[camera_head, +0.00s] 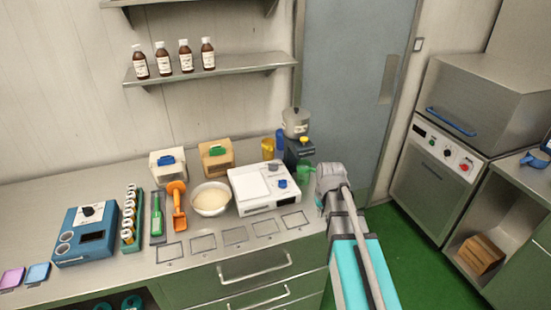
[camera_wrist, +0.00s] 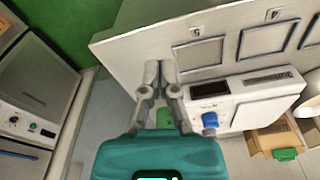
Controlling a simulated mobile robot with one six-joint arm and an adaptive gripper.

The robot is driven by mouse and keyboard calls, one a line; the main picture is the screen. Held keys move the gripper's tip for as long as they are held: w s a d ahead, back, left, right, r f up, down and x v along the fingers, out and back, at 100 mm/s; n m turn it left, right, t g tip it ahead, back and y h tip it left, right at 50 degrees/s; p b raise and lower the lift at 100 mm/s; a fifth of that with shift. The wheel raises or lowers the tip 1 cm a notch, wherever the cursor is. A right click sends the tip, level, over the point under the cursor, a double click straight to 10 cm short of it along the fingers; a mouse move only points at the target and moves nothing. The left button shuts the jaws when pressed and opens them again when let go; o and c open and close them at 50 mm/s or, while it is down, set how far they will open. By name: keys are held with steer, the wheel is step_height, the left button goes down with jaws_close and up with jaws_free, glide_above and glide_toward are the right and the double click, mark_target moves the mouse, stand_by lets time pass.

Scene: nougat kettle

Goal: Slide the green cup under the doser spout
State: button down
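The green cup (camera_head: 306,174) stands on the counter at its right end, at the foot of the dark doser (camera_head: 299,150) with a grey hopper on top. I cannot tell whether the cup is directly under the spout, which I cannot make out. My gripper (camera_head: 326,180) is just right of the cup, low near the counter's end. In the wrist view, the fingertips of my gripper (camera_wrist: 159,66) are close together with nothing visible between them. A green patch of the cup (camera_wrist: 163,117) shows behind the finger links. Contact with the cup is not clear.
The white scale (camera_head: 264,190) stands left of the cup. A yellow container (camera_head: 267,147) and a blue one (camera_head: 280,141) stand behind. A bowl of pale powder (camera_head: 210,200) and an orange scoop (camera_head: 179,212) are farther left. The counter's right edge is close to my gripper.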

steer(key=s+g, duration=0.1)
steer(key=s, duration=1.1)
steer(key=shift+d+m, duration=0.3)
steer(key=shift+m, duration=0.1)
steer(key=shift+f, duration=0.1)
